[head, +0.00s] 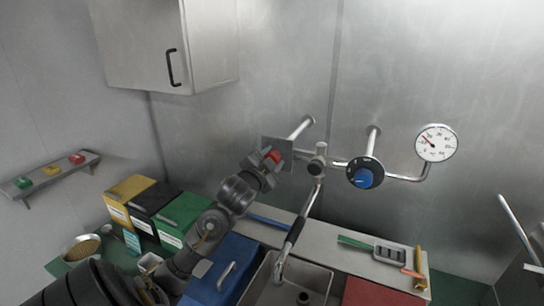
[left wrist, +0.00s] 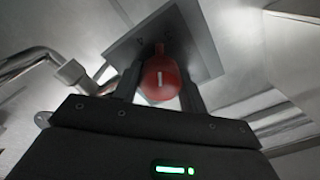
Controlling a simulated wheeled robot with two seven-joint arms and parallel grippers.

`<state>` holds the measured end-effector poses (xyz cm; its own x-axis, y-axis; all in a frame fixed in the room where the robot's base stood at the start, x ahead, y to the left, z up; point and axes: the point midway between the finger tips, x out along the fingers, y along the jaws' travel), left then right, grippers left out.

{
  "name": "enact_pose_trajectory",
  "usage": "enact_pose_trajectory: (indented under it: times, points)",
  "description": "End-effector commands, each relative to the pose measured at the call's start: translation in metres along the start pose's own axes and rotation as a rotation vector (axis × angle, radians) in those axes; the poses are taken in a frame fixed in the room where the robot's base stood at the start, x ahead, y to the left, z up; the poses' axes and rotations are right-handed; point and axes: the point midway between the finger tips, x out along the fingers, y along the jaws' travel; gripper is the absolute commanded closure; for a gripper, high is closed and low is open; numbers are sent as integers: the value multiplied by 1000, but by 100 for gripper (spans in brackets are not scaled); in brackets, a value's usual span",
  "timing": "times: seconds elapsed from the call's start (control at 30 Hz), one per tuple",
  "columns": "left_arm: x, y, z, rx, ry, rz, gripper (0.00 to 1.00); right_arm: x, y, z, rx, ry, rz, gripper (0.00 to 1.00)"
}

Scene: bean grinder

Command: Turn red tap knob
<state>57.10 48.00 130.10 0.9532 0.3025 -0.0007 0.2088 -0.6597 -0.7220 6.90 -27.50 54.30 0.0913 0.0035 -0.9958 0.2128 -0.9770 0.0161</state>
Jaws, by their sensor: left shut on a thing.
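The red tap knob (left wrist: 161,78) sits between the two fingers of my left gripper (left wrist: 160,90) in the left wrist view. The fingers are shut on it from both sides. In the head view the red knob (head: 273,157) shows in part at the end of my left arm, with my left gripper (head: 269,158) around it. A grey square plate (left wrist: 165,45) lies behind the knob. My right gripper is not in view.
A blue knob (head: 364,178) and a pressure gauge (head: 437,143) are on the pipes to the right. A faucet (head: 297,228) hangs over the sink (head: 257,284). Coloured bins, including a green one (head: 182,215), stand left. A wall cabinet (head: 140,45) hangs upper left.

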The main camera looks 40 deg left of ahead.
Motion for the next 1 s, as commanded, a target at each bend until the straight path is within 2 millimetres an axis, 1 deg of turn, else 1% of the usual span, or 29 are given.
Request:
enact_pose_trajectory:
  times: [0.53,0.57,0.7,1.0]
  points:
    - [0,0,0,-23,1,-1,81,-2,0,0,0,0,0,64]
    - [0,0,0,-23,1,-1,54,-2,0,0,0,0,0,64]
    - [0,0,0,-23,1,-1,36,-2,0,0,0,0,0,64]
    - [-1,0,0,-22,1,-1,36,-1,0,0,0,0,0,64]
